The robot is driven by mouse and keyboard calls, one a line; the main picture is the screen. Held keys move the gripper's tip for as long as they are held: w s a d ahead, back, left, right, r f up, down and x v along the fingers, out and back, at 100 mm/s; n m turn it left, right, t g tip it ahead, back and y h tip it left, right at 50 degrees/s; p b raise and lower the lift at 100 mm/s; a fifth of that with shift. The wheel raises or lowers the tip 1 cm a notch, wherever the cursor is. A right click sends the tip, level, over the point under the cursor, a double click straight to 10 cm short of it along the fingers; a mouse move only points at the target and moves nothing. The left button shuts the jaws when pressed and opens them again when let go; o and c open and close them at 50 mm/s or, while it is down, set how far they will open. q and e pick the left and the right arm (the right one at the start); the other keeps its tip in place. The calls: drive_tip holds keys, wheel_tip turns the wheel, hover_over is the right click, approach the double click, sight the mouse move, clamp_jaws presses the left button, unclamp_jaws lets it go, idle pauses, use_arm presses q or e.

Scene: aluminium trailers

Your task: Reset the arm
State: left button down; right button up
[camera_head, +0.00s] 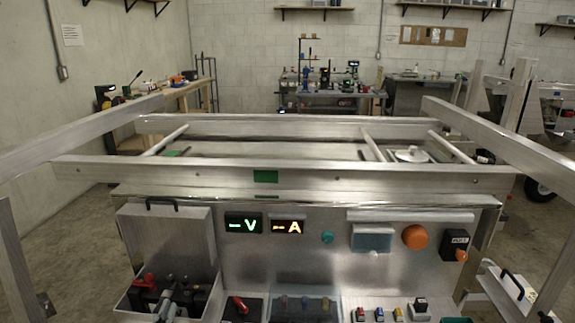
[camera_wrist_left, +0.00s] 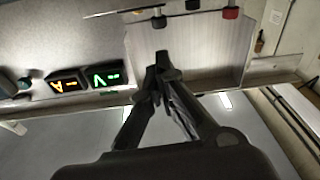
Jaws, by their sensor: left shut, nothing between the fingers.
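My left gripper (camera_head: 168,299) shows low at the left in the head view, in front of the open metal box (camera_head: 198,304) on the panel. In the left wrist view its two dark fingers (camera_wrist_left: 159,66) are together at the tips, with nothing between them. Behind them is the box's plain raised lid (camera_wrist_left: 190,45), which also shows in the head view (camera_head: 168,238). I cannot tell whether the fingertips touch anything. My right gripper is not in view.
The metal panel carries a green V display (camera_head: 243,224), an amber A display (camera_head: 288,227), an orange knob (camera_head: 415,237) and a black switch box (camera_head: 455,245). An aluminium frame (camera_head: 340,175) spans above. Workbenches stand far back.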

use_arm(q)
drive_tip(key=s+d+f+m+g, duration=0.1)
drive_tip(key=s+d+f+g, duration=0.3)
drive_tip(key=s, duration=0.6)
drive_tip(key=s+d+f+m+g+h, duration=0.1)
drive_tip(key=s+d+f+g, duration=0.15)
drive_tip(key=s+g, duration=0.55)
drive_tip(key=s+d+f+m+g, duration=0.2)
drive_tip(key=s+d+g, duration=0.2)
drive_tip(key=s, duration=0.8)
wheel_tip(320, 180, down, 28)
drive_tip(key=s+g, duration=0.1)
drive_tip(key=s, duration=0.1)
drive_tip(key=s+a+f+g, duration=0.1)
drive_tip(key=s+a+f, duration=0.1)
drive_tip(key=s+f, duration=1.3)
drive_tip(key=shift+s+a, duration=0.3)
drive_tip(key=shift+s, duration=0.2)
